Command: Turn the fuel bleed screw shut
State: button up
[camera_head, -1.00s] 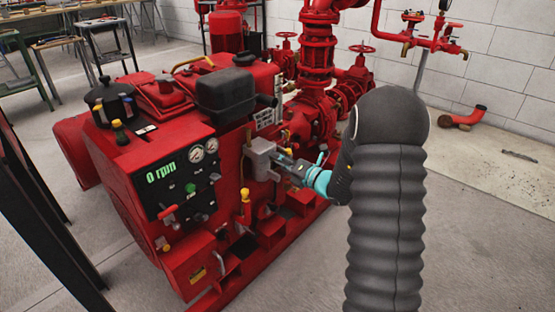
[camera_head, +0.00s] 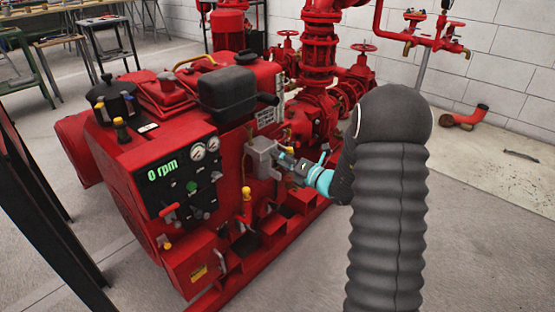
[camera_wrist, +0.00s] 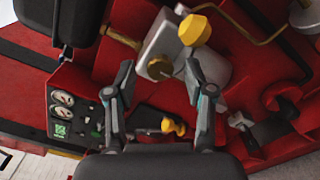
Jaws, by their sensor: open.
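A grey metal fuel housing (camera_wrist: 190,65) sits on the side of the red engine; it also shows in the head view (camera_head: 263,157). A small round brassy screw head (camera_wrist: 160,68) is on its near face, apparently the bleed screw. A yellow knob (camera_wrist: 195,30) stands on the housing, just above and right of that screw. My gripper (camera_wrist: 160,70) is open, with one finger to the left and one to the right of the screw in the picture. I cannot tell whether either finger touches it. In the head view my gripper (camera_head: 287,161) is at the housing's right side, and the screw is not distinct.
The gauge panel (camera_head: 180,175) reads 0 rpm, left of the housing. A yellow-topped red fitting (camera_head: 246,200) stands below the housing. A brass pipe (camera_wrist: 122,38) runs left of it. Red pump pipework (camera_head: 320,60) rises behind.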

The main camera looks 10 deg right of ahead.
jog(key=v, duration=1.1)
jog(key=shift+s+d, duration=0.2)
jog(key=shift+s, duration=0.05)
